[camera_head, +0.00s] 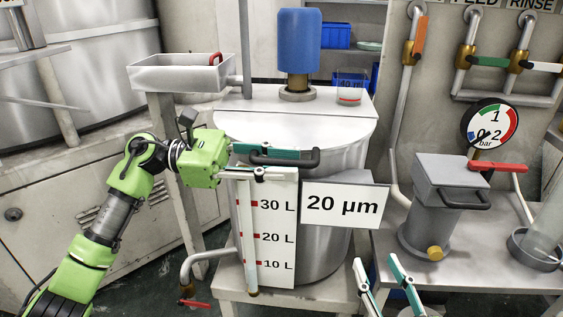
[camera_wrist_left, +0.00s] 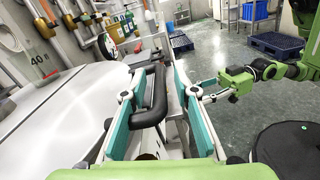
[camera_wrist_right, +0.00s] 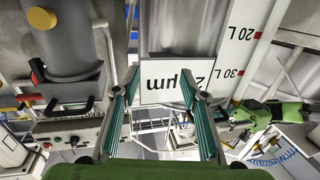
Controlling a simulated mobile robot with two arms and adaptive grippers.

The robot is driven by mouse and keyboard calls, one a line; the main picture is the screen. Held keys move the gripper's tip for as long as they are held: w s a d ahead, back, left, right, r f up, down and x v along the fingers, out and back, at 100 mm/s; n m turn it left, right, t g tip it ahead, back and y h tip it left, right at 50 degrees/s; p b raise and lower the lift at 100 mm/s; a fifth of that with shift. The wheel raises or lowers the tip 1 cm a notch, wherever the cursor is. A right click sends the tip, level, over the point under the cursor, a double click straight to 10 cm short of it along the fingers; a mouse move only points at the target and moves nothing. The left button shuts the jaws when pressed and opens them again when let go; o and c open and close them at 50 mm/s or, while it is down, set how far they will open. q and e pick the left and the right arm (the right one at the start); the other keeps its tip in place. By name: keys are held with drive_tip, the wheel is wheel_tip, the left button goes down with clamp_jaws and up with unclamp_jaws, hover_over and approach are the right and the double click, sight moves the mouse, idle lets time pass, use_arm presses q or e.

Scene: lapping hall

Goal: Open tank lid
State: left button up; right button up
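The tank (camera_head: 325,258) stands in the middle of the head view, with its pale lid (camera_head: 295,128) lying shut on top. A black bar handle (camera_head: 312,160) sits at the lid's front edge. My left gripper (camera_head: 298,165) is at this handle with its teal fingers apart, one on each side of it. In the left wrist view the handle (camera_wrist_left: 156,85) lies between the fingers, with a gap to the right finger. Whether the left finger touches it I cannot tell. My right gripper (camera_head: 375,262) is open and empty, low in front of the tank.
A blue motor (camera_head: 299,40) and a glass beaker (camera_head: 349,90) stand on the tank's rear top. A "20 µm" sign (camera_head: 343,205) and a level gauge (camera_head: 268,235) are on the front. A grey lidded pot (camera_head: 440,205) stands on the right bench.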

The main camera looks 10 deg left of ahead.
use_arm(q)
clamp_jaws()
